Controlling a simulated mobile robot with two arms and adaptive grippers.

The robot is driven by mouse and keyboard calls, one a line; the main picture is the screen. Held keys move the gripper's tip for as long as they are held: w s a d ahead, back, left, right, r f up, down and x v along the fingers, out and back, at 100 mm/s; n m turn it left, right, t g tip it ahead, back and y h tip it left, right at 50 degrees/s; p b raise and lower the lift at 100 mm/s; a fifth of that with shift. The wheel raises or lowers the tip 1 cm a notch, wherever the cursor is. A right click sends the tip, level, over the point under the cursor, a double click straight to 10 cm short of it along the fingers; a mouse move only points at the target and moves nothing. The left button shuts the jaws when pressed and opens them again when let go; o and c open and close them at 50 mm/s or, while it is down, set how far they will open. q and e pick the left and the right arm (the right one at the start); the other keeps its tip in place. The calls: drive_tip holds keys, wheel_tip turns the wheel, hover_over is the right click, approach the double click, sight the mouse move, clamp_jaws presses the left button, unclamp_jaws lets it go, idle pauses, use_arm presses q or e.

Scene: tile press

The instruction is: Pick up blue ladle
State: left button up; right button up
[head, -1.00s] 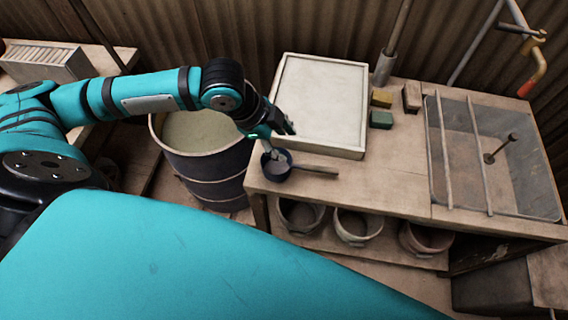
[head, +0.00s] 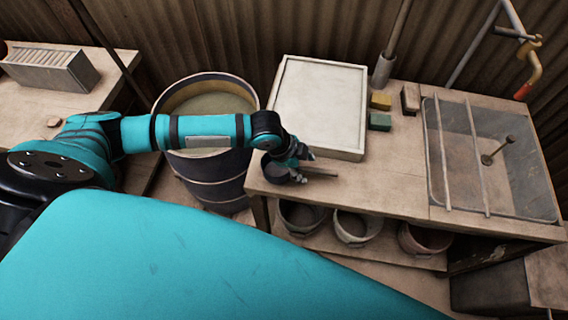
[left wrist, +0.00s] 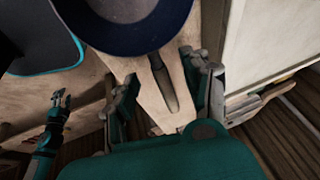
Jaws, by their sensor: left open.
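The blue ladle (head: 274,173) lies on the wooden bench at its front left corner, handle pointing right. In the head view my left gripper (head: 302,166) is over it and hides part of the bowl and handle. In the left wrist view the round dark blue bowl (left wrist: 128,46) shows at the top. The ladle's handle runs down between the spread fingers of my left gripper (left wrist: 163,95), which is open. I cannot tell whether a finger touches the handle. My right gripper (left wrist: 62,98) shows small at the left of the left wrist view; its opening is unclear.
A white-framed tray (head: 318,105) lies just behind the ladle. A yellow block (head: 380,101) and a green block (head: 380,121) are right of it. A barred sink (head: 510,165) is at the right. A barrel (head: 207,178) stands left of the bench; buckets (head: 352,228) sit below.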

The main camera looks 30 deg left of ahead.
use_arm(q)
drive_tip(key=shift+x, duration=1.35)
clamp_jaws()
